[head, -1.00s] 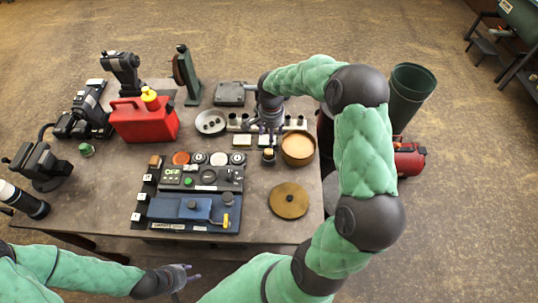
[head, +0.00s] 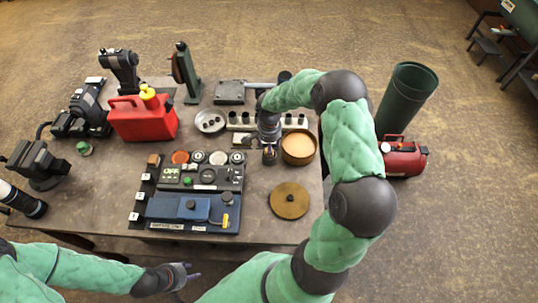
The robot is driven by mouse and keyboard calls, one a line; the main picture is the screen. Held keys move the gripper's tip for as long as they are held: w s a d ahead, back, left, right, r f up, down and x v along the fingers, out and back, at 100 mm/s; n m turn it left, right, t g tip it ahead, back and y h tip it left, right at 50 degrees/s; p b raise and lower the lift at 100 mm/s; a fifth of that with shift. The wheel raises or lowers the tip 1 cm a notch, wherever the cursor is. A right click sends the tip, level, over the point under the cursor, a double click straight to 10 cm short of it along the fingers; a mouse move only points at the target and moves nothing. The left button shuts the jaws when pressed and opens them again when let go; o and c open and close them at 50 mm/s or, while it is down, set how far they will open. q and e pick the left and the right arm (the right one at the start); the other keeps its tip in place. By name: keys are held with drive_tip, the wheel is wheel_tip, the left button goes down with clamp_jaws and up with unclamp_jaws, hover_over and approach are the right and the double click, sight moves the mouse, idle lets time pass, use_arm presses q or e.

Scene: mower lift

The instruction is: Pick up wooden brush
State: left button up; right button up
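My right gripper (head: 269,157) points down over the right part of the table, just left of the round bowl (head: 298,148). A small dark item with a wood-coloured top, seen there earlier, is now mostly hidden by its fingers. It may be the wooden brush, but it is too small to tell. Whether these fingers are open or shut on it is not clear. My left gripper (head: 188,273) is in front of the table's near edge, empty, with its fingers apart.
A workbench (head: 110,200) holds a red fuel can (head: 143,120), a control panel (head: 190,195), a metal dish (head: 210,121), a round brass-coloured lid (head: 289,200) and a vise (head: 38,162). A green bin (head: 407,95) and a red tank (head: 403,157) stand right of it.

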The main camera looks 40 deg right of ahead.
wheel_tip(320, 180, down, 3)
drive_tip(key=shift+r, duration=0.1)
drive_tip(key=c, duration=1.3)
drive_tip(key=shift+o, duration=0.2)
drive_tip(key=shift+r, duration=0.1)
wheel_tip(320, 180, up, 10)
